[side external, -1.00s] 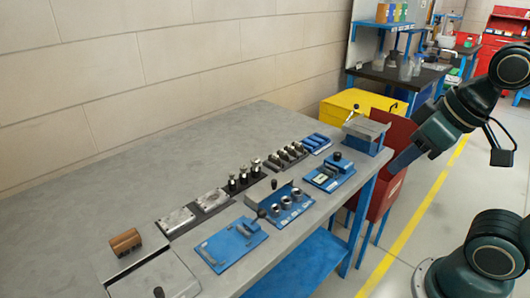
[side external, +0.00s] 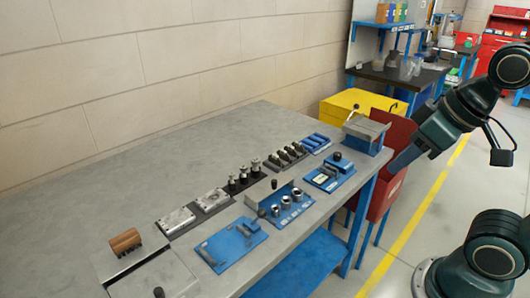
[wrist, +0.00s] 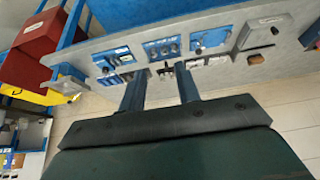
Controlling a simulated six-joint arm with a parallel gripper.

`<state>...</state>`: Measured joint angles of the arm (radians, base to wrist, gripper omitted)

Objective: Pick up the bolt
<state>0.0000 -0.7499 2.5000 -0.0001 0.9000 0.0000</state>
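I cannot single out the bolt for certain. Several upright dark and metallic pieces (side external: 245,175) stand on a dark plate in the middle of the bench. A blue plate (side external: 231,245) with small parts lies at the near edge. A blue holder (side external: 287,206) with metal rings is to its right. My gripper (side external: 394,167) is at the right end of the bench, in front of a red panel. In the wrist view my gripper (wrist: 161,70) has its two fingers apart with nothing held between them, and the bench fixtures show beyond them.
The grey bench (side external: 110,195) is bare toward the wall. A brown ribbed block (side external: 126,242) sits at the left end. A blue vise-like box (side external: 364,136) and a red bin (side external: 386,160) stand at the right end, near my gripper. A yellow box (side external: 350,108) is behind.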

